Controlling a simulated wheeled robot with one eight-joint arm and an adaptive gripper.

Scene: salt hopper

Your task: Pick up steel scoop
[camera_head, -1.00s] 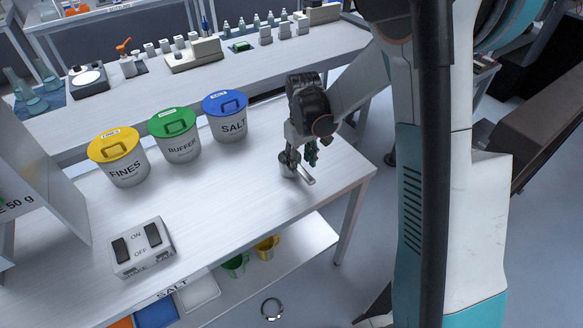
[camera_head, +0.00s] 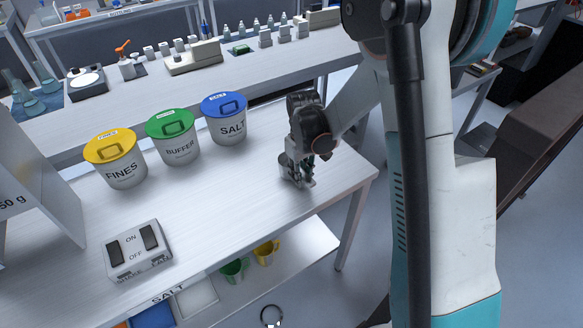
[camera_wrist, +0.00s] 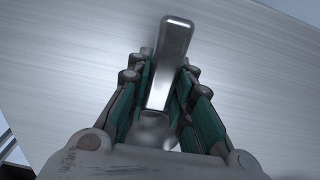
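The steel scoop shows in the wrist view (camera_wrist: 170,62) as a shiny handle running between my fingers, with its rounded, duller cup end low between them. In the head view the scoop's cup (camera_head: 286,163) is just visible at the left of the fingers on the white table, and most of the handle is hidden. My gripper (camera_head: 300,182) points down at the table top. In the wrist view its green-padded fingers (camera_wrist: 166,88) lie close along both sides of the handle and look shut on it. Any small gap is hard to see. The scoop looks low at the table surface.
Lidded tubs labelled FINES (camera_head: 122,170), BUFFER (camera_head: 180,151) and SALT (camera_head: 232,127) stand behind and left. A switch box (camera_head: 138,254) sits at the front left. The table between the box and my gripper is clear. A lower shelf holds green and yellow mugs (camera_head: 266,253).

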